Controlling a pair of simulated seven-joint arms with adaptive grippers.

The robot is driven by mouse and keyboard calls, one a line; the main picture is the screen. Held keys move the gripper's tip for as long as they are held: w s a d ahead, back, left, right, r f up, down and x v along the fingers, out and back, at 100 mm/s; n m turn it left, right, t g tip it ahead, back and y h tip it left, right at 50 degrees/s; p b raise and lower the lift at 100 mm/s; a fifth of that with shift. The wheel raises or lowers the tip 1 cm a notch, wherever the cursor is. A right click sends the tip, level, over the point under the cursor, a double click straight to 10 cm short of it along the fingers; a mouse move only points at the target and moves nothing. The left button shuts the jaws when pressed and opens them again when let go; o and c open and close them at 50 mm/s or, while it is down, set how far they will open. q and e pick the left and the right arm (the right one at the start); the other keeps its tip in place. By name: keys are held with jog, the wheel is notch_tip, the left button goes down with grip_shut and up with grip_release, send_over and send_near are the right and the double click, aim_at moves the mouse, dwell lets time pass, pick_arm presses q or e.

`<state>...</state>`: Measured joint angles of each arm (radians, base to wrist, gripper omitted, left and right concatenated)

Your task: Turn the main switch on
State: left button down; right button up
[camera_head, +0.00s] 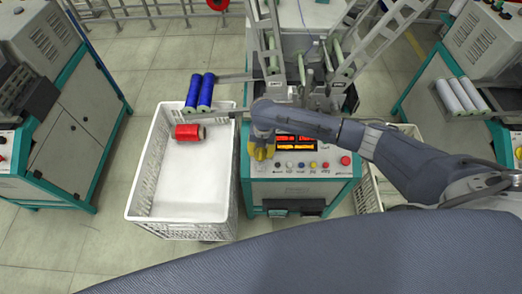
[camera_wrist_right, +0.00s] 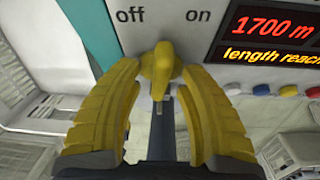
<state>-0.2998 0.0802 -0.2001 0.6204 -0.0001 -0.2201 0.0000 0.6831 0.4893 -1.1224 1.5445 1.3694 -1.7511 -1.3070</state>
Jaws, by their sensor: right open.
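The main switch is a yellow knob (camera_wrist_right: 161,62) on the machine's light front panel, below the printed words "off" and "on" in the right wrist view. Its upper end points up between the two words; I cannot tell its exact setting. My right gripper (camera_wrist_right: 160,76) has its two yellow ridged fingers spread, one on each side of the knob. A gap shows at both sides lower down; contact near the tips is unclear. In the head view my right gripper (camera_head: 262,152) is at the left end of the control panel (camera_head: 320,160) and hides the switch. My left gripper is not in view.
A lit display (camera_wrist_right: 272,30) reads "1700 m" and "length reach", cut off. Coloured buttons (camera_head: 300,164) line the panel below it. A white crate (camera_head: 185,190) at left holds a red bobbin (camera_head: 189,132). Blue bobbins (camera_head: 206,91) sit above its far end. Other machines stand either side.

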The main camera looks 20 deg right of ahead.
grip_shut()
jog(key=shift+d+m, duration=0.2)
jog(key=shift+m, duration=0.6)
jog(key=m+t+y, duration=0.1)
jog(key=m, duration=0.1)
jog(key=shift+s+m+y, duration=0.15)
jog(key=shift+m+y, duration=0.15)
jog(key=shift+m, duration=0.1)
jog(key=shift+c, duration=0.3)
grip_release()
